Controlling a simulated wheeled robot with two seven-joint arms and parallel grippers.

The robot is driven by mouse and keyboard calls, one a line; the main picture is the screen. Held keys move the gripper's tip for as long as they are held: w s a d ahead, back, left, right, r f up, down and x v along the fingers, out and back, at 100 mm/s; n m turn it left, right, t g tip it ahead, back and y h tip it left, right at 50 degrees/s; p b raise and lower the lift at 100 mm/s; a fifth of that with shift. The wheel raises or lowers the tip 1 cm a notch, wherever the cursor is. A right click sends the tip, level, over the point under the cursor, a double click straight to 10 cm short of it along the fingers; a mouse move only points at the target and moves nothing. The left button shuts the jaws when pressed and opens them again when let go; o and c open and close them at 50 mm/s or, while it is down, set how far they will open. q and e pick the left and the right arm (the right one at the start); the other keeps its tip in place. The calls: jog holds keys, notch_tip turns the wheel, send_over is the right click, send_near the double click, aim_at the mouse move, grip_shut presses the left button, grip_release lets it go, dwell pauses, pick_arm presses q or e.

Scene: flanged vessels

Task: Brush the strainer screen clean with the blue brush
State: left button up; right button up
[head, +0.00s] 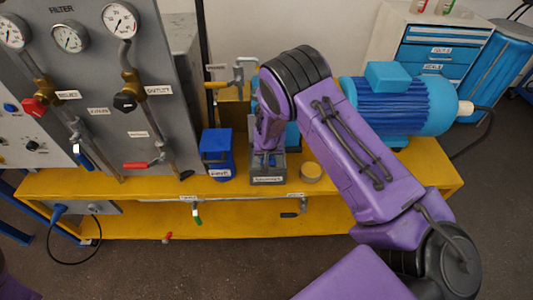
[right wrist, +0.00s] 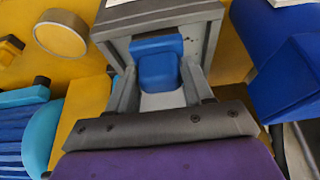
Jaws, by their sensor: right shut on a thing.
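My right gripper (head: 268,158) reaches down from above into an open grey box (head: 268,179) on the yellow bench. In the right wrist view, the right gripper (right wrist: 160,85) is shut on a blue block-like handle, which looks like the blue brush (right wrist: 158,65). The grey box (right wrist: 212,25) stands around it; any bristles are hidden. A round tan disc with a grey rim (head: 310,172) lies on the bench just right of the box. It also shows in the right wrist view (right wrist: 61,37). I cannot tell whether it is the strainer screen. My left gripper is not in view.
A blue labelled bin (head: 217,155) stands left of the grey box. A blue motor (head: 395,100) sits behind my right arm. The gauge panel (head: 100,90) rises at the left. The bench (head: 120,185) has a bare strip along its front left.

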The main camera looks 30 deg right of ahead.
jog(key=shift+s+d+p, duration=0.15)
jog(key=shift+s+d, duration=0.25)
jog(key=shift+d, duration=0.2)
jog(key=shift+s+d+p, duration=0.15)
jog(key=shift+s+d, duration=0.25)
jog(key=shift+d, duration=0.2)
jog(key=shift+w+a+f, duration=0.1)
jog(key=shift+w+a, duration=0.35)
jog(key=shift+a, duration=0.25)
jog(key=shift+w+a, duration=0.4)
jog(key=shift+a, duration=0.3)
jog(key=shift+w+a+b, duration=0.1)
jog(key=shift+a+b, duration=0.1)
jog(key=shift+b, duration=0.1)
jog(key=shift+w+a, duration=0.7)
jog(key=shift+a, duration=0.35)
jog(key=shift+d, duration=0.1)
